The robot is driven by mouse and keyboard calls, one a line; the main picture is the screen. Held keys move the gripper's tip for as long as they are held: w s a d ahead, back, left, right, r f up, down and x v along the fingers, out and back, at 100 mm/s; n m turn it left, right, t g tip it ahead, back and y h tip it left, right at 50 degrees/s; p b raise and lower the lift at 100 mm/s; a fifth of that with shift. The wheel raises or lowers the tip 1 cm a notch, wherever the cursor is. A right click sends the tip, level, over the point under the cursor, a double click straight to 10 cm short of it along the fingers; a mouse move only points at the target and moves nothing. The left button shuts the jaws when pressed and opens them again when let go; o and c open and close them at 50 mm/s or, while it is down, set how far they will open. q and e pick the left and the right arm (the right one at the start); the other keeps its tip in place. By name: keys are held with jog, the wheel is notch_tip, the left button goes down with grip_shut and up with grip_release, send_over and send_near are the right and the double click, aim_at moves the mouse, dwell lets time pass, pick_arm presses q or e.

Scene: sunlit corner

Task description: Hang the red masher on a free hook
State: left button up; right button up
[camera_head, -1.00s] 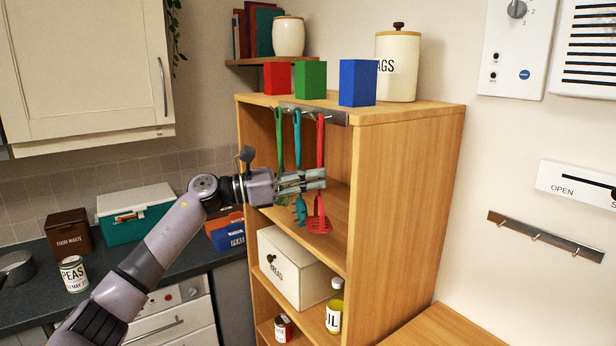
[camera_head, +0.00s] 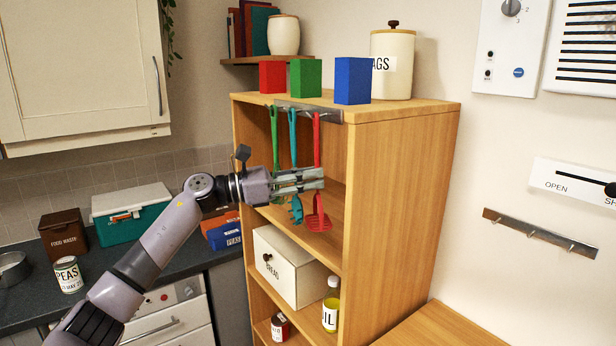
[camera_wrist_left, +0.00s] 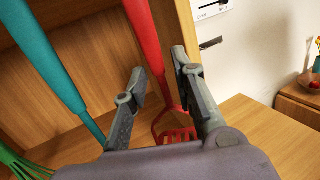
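The red masher (camera_head: 317,213) hangs on the metal rail (camera_head: 330,113) under the front edge of the shelf unit's top. It is the rightmost of three utensils, beside a teal utensil (camera_head: 293,140) and a green whisk (camera_head: 274,137). My left gripper (camera_head: 322,179) is level with the lower handle, just above the masher's head. In the left wrist view the gripper (camera_wrist_left: 158,62) is open, with the red handle (camera_wrist_left: 145,40) between its fingers and a gap towards the right finger. Contact with the left finger is unclear. A wall rail (camera_head: 540,233) on the right has empty hooks. My right gripper is out of view.
Red (camera_head: 273,77), green (camera_head: 306,77) and blue (camera_head: 354,81) blocks and a canister (camera_head: 395,65) stand on the shelf unit (camera_head: 405,200). A bread box (camera_head: 290,268) and oil bottle (camera_head: 331,310) are below. Open space lies before the wall rail.

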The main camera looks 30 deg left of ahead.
pick_arm(q)
jog(key=shift+o, duration=0.8)
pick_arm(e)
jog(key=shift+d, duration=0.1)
pick_arm(q)
jog(key=v, duration=1.2)
